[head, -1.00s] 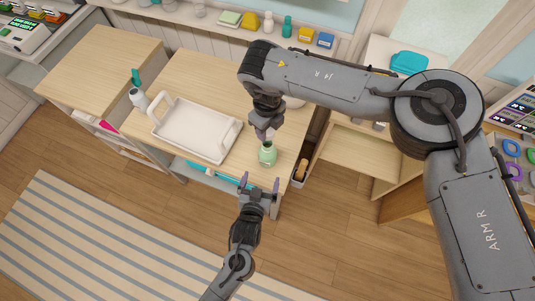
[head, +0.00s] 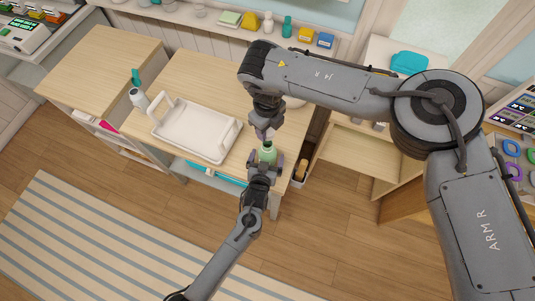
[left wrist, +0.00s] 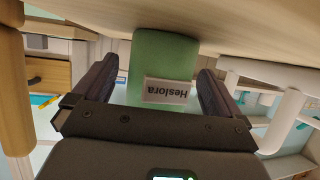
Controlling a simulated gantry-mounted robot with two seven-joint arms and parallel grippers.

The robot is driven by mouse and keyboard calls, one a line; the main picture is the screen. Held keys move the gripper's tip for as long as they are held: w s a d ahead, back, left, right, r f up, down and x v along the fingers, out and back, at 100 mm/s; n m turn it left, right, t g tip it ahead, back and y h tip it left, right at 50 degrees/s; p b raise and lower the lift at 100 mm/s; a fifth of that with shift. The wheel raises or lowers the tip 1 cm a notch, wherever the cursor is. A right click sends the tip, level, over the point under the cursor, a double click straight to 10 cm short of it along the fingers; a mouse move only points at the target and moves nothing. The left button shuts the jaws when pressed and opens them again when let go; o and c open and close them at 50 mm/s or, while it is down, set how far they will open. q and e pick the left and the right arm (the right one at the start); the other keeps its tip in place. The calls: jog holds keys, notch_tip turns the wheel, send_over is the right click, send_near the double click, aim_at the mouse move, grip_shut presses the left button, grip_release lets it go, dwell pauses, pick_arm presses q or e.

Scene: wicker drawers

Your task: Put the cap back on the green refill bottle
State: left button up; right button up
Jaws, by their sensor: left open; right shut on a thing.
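The green refill bottle (head: 267,153) stands upright and open-topped near the front edge of the wooden table. My left gripper (head: 266,161) is open, with a finger on each side of the bottle. The left wrist view, upside down, shows the green bottle (left wrist: 163,66) with its "Heslora" label between the two spread fingers, with gaps beside it. My right gripper (head: 264,133) points down just above and behind the bottle's mouth. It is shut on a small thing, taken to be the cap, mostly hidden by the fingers.

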aim_at(267, 143)
pick_arm(q)
jog(key=shift+w+f, duration=0.1)
jog(key=shift+w, duration=0.2)
jog(key=c, duration=1.5)
pick_arm(e)
jog(key=shift+f, duration=2.45)
jog(key=shift+f, duration=0.1)
jog(key=shift+f, duration=0.8)
jog(key=shift+f, duration=0.6)
